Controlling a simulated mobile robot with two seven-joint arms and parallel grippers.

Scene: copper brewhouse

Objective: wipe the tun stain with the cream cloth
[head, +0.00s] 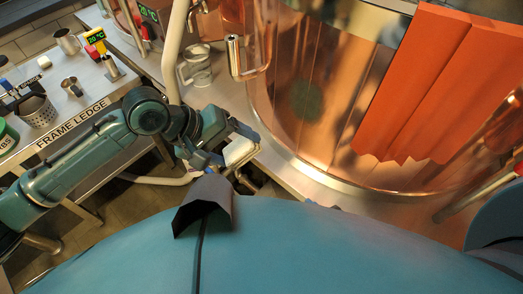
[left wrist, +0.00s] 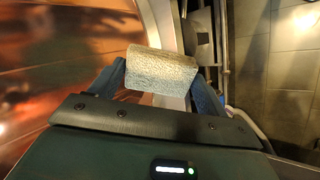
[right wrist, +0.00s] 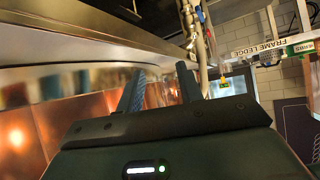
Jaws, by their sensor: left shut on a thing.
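The copper tun (head: 345,135) fills the upper right of the head view. A dull dark-green stain (head: 306,100) marks its wall. My left gripper (head: 232,156) is shut on the cream cloth (head: 241,150), low and left of the stain and apart from it. In the left wrist view the cloth (left wrist: 162,72) is a folded pad between the fingers, with the copper wall to its left. My right gripper (right wrist: 161,90) is open and empty in the right wrist view, with blurred copper behind it. I cannot make it out in the head view.
An orange pleated sheet (head: 440,80) covers part of the tun's right side. A handled pipe (head: 235,57) sticks out from the tun's left, near a glass jug (head: 196,68). The frame ledge (head: 75,108) at left bears metal cups and a green-topped tub.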

